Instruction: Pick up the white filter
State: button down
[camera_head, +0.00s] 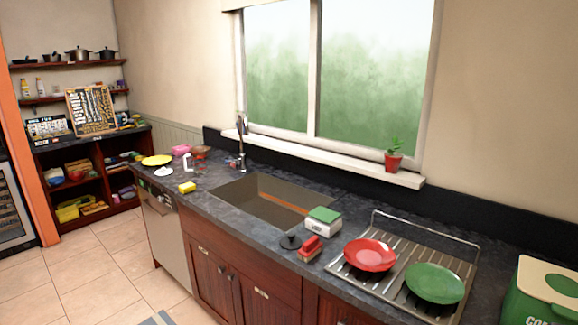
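Two small white things stand at the far left end of the dark counter. One is a low white piece (163,171), likely the white filter, near the counter's front edge below a yellow plate (157,160). The other is a taller white piece (187,162) a little to its right. They are too small to tell for certain which is the filter. My gripper is not in view.
A yellow sponge (187,187) lies to the right of the low white piece. The sink (268,200), a faucet (241,142), a scale (323,220) and a dish rack (352,285) with plates follow rightward. Tiled floor (90,275) is clear at left.

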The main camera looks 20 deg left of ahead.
aim_at(164, 172)
jog(key=j+u, duration=0.1)
jog(key=u, duration=2.25)
jog(key=i+l+u, duration=0.1)
jog(key=i, duration=2.1)
jog(key=i+z, duration=0.1)
jog(key=i, duration=0.65)
jog(key=i+z, duration=0.15)
jog(key=i, duration=0.65)
jog(key=i+j+z, duration=0.1)
jog(key=i, duration=0.65)
